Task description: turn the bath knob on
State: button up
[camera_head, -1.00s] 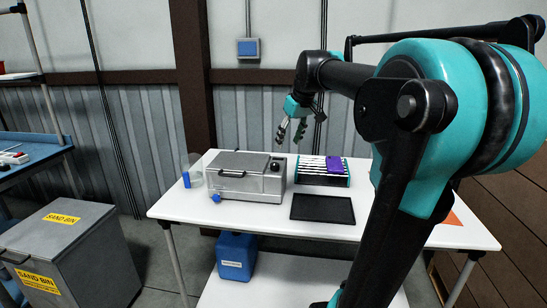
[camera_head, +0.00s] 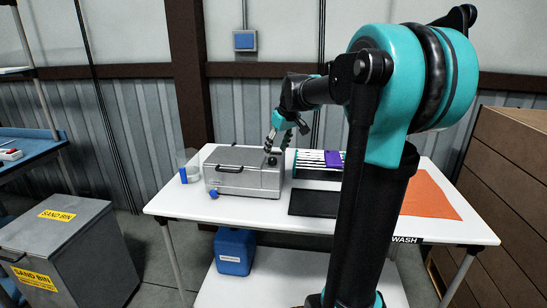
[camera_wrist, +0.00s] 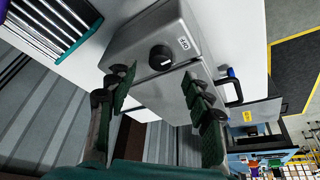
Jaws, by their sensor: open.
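The bath is a grey metal box (camera_head: 240,182) with a lid and handle, on the left half of the white table. Its black round knob (camera_head: 272,161) is on the top at the right end. In the wrist view the knob (camera_wrist: 160,57) shows a white pointer mark, with a small white label beside it. My gripper (camera_head: 272,140) is just above the knob. In the wrist view my gripper (camera_wrist: 157,84) has its two green fingers spread, with the knob showing beyond and between the tips. They look apart from the knob, with nothing held.
A rack (camera_head: 310,162) with a purple piece (camera_head: 333,159) stands right of the bath. A black mat (camera_head: 314,203) and an orange mat (camera_head: 430,195) lie farther right. A clear jar (camera_head: 192,168) is at the left. A blue canister (camera_head: 235,250) sits below.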

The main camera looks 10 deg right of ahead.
aim_at(273, 158)
jog(key=shift+x, duration=2.3)
jog(key=c, duration=1.2)
